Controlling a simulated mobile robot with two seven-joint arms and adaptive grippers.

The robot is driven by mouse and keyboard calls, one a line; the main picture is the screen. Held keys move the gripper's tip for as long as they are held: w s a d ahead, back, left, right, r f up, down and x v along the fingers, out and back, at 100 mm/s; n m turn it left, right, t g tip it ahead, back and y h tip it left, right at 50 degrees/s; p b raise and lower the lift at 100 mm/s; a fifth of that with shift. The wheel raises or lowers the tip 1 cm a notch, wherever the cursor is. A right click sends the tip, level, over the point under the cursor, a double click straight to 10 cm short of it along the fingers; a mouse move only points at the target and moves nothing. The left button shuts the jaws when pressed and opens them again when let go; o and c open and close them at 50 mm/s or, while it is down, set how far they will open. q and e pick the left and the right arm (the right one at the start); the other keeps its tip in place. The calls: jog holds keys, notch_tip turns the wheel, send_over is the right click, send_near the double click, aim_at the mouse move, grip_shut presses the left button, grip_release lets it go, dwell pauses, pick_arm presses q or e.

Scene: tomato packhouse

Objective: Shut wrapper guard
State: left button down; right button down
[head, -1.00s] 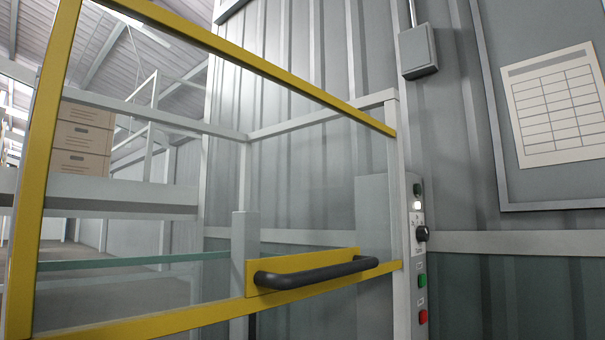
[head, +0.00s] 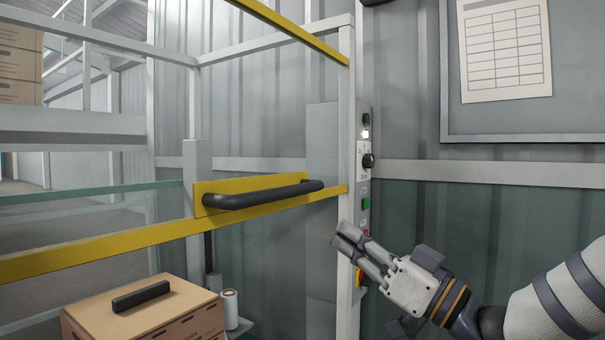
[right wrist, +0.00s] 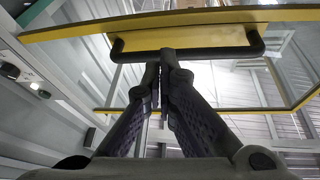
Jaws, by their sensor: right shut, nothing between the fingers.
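The wrapper guard is a clear panel in a yellow frame (head: 110,247) with a black bar handle (head: 262,194) on a yellow plate along its lower edge. In the head view this lower edge hangs above a carton, with an open gap beneath it. My right gripper (head: 345,240) is shut and empty, in front of the control post, right of and lower than the handle. In the right wrist view its fingertips (right wrist: 165,56) point up at the handle (right wrist: 205,52) and overlap it; I cannot tell whether they touch. My left gripper is out of view.
The grey control post (head: 347,130) carries a black knob (head: 367,161), a green button (head: 366,203) and a red one partly behind my gripper. A carton (head: 150,320) with a black bar on top and a white roll (head: 230,308) stand below the guard. A notice board (head: 450,60) hangs right.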

notch_tip(320, 180, up, 8)
jog(key=s+n+y, duration=0.2)
jog(key=n+y, duration=0.1)
jog(key=w+a+r, duration=0.1)
jog(key=w+a, duration=0.4)
jog(key=a, duration=0.2)
jog(key=shift+w+g, duration=0.25)
jog(key=shift+g, duration=0.15)
